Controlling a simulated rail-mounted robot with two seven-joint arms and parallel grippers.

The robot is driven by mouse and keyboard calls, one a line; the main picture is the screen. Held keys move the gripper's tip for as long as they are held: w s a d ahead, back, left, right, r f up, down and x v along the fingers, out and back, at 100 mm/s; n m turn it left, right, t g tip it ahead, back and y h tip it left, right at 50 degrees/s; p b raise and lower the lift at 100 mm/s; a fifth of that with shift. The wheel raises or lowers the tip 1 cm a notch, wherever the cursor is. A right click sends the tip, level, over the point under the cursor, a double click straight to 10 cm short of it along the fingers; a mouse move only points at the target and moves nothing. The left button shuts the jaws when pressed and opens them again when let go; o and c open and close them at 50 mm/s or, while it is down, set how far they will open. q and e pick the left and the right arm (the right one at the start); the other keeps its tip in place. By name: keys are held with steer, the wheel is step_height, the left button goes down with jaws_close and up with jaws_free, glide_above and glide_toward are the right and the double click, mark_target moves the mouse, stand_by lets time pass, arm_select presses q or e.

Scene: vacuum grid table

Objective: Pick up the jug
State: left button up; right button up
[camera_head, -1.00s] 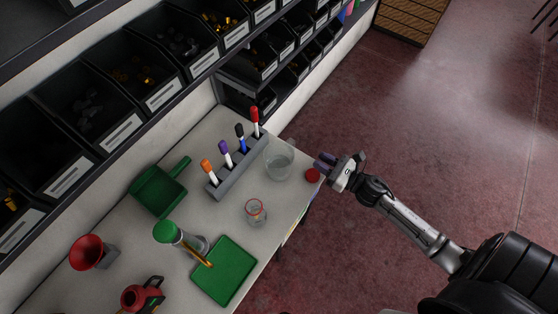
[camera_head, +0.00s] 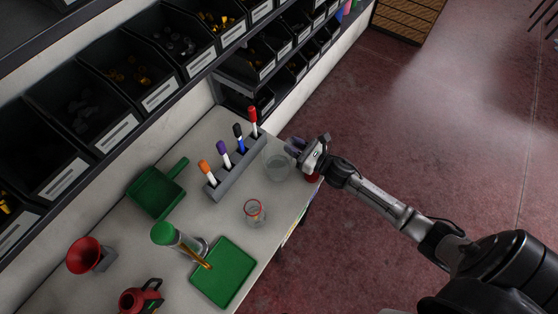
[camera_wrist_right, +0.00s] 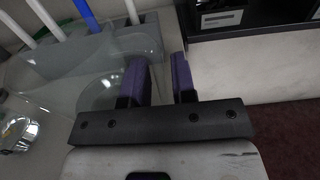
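The jug is a clear glass vessel (camera_head: 275,166) standing upright at the right edge of the table, beside the marker rack. In the right wrist view the clear glass (camera_wrist_right: 95,95) fills the left and middle, with its round base showing through. My right gripper (camera_head: 294,147) is at the jug's right rim. In the wrist view its two purple fingers (camera_wrist_right: 160,72) are apart, with a gap between them, and the left finger overlaps the glass. I cannot tell whether the fingers touch the wall. My left gripper is not in view.
A grey rack (camera_head: 236,171) holds several markers left of the jug. Bins line the wall behind.

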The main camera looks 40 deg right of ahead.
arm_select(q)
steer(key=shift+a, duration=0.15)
arm_select(e)
jaws_close()
stand_by(0.6)
